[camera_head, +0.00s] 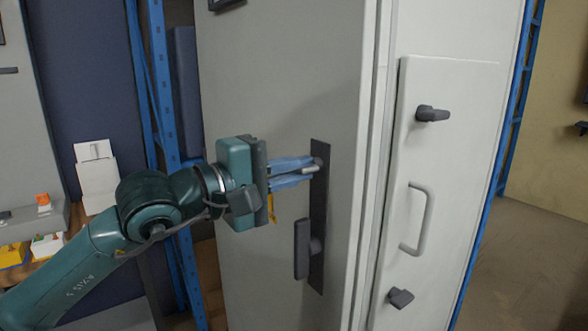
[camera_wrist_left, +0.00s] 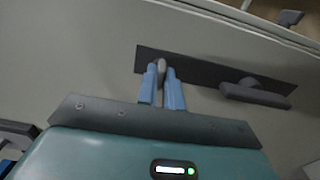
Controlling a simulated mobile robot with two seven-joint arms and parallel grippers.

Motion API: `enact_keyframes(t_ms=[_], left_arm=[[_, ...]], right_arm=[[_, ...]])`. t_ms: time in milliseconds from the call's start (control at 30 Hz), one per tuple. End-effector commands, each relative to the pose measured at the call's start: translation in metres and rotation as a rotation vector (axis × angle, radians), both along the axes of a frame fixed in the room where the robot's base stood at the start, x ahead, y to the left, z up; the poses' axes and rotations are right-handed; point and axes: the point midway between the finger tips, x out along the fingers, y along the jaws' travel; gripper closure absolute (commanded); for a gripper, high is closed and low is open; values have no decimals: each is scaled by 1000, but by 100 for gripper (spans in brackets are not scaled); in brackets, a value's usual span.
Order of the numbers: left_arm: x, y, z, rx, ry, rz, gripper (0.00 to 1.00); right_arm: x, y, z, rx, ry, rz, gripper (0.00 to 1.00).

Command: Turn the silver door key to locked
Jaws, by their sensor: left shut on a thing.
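The silver key (camera_head: 309,170) sits in the upper part of a dark lock plate (camera_head: 318,205) on the grey cabinet door. My left gripper (camera_head: 312,170) reaches in from the left, its blue fingers closed around the key's grip. In the left wrist view the key (camera_wrist_left: 161,66) shows between the tips of my left gripper (camera_wrist_left: 163,72), against the dark plate (camera_wrist_left: 200,70). The fingers hide part of the key, so its exact angle is hard to tell. My right gripper is not in view.
A dark door handle (camera_head: 302,248) is on the same plate, below the key. To the right, a pale panel has a grey pull handle (camera_head: 419,218) and two dark latches (camera_head: 432,114) (camera_head: 401,298). Blue rack posts (camera_head: 160,90) stand left of the cabinet, behind my arm.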

Motion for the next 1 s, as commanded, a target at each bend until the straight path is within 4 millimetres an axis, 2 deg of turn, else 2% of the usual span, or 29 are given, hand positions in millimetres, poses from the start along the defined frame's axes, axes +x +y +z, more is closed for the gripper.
enact_keyframes(t_ms=[567,1000], left_arm=[[0,0,-3,-32,45,0,100],[0,-1,-5,-232,318,0,100]], right_arm=[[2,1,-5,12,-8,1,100],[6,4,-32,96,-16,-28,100]])
